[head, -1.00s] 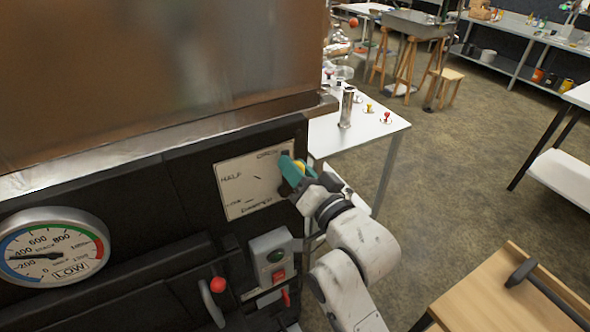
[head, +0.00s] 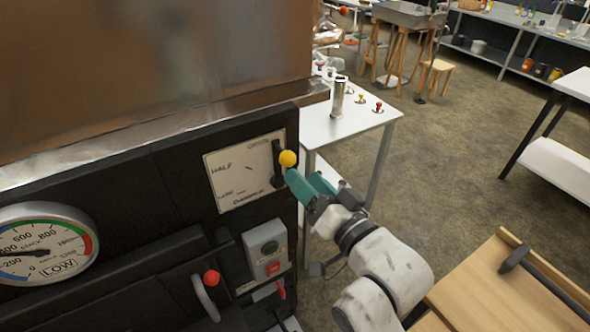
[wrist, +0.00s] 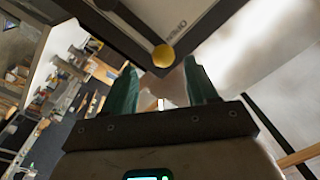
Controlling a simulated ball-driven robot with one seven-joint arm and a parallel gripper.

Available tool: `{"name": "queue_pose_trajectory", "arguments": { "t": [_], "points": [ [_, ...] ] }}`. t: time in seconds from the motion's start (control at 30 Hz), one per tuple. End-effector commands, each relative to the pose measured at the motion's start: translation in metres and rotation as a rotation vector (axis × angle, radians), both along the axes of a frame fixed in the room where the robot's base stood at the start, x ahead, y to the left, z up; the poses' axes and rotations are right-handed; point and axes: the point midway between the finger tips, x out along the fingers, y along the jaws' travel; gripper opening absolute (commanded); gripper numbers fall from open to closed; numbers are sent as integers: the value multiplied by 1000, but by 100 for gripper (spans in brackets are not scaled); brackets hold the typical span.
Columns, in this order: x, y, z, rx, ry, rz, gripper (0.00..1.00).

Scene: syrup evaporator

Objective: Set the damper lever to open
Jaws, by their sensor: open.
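The damper lever (head: 277,168) is a black bar with a yellow ball knob (head: 288,158). It stands at the right side of a white damper plate (head: 235,187). Its knob is near the plate's upper label, which seems to read OPEN; HALF shows at the left. My gripper (head: 302,182), with teal fingers, is open and empty just below and right of the knob, apart from it. In the wrist view the yellow knob (wrist: 163,55) sits just beyond the gap between the open fingers, beside the upper label. The exact lever angle is hard to tell.
Below the plate are a grey switch box (head: 267,249) and a red-knobbed handle (head: 211,279). A round gauge (head: 42,243) is at the left. A white table (head: 345,123) stands behind, and a wooden-topped table (head: 500,285) at the lower right.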

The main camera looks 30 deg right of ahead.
Motion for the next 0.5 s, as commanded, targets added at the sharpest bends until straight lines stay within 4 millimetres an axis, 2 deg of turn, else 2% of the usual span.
{"name": "queue_pose_trajectory", "arguments": {
  "t": [0.1,0.2,0.5],
  "points": [
    [-19,-1,-3,0,1,0,58],
    [-29,-2,-3,1,1,0,58],
    [-38,-2,-2,1,0,0,58]
  ]
}}
